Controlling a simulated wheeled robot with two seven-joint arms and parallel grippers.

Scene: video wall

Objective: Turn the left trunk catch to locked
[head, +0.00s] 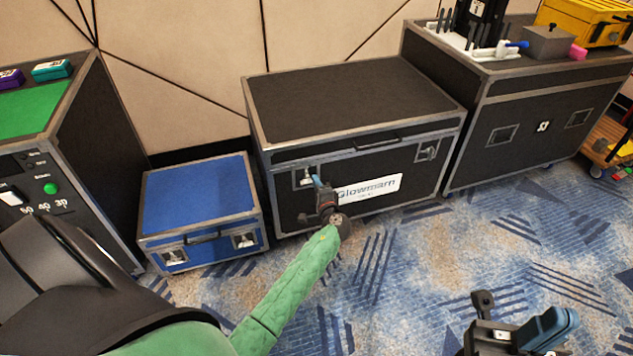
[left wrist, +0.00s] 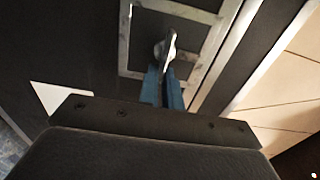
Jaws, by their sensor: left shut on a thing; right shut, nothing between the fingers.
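The black trunk (head: 350,95) with a grey metal frame and a white "Glowmarn" label stands closed against the wall. Its left catch (head: 303,178) is a silver part set in a square metal plate on the front. My left gripper (head: 318,182) is at this catch, its blue fingers shut on it. In the left wrist view the catch's silver handle (left wrist: 167,46) stands out between the blue fingertips (left wrist: 163,78), which hide its lower part. The right catch (head: 428,151) shows uncovered. My right gripper (head: 556,322) is shut and empty over the carpet at lower right.
A blue case (head: 200,196) stands close to the left of the trunk. A black case (head: 540,125) with tools and a yellow box (head: 585,22) on top stands to the right. A green-topped unit (head: 35,105) is at far left. The carpet (head: 420,250) in front is clear.

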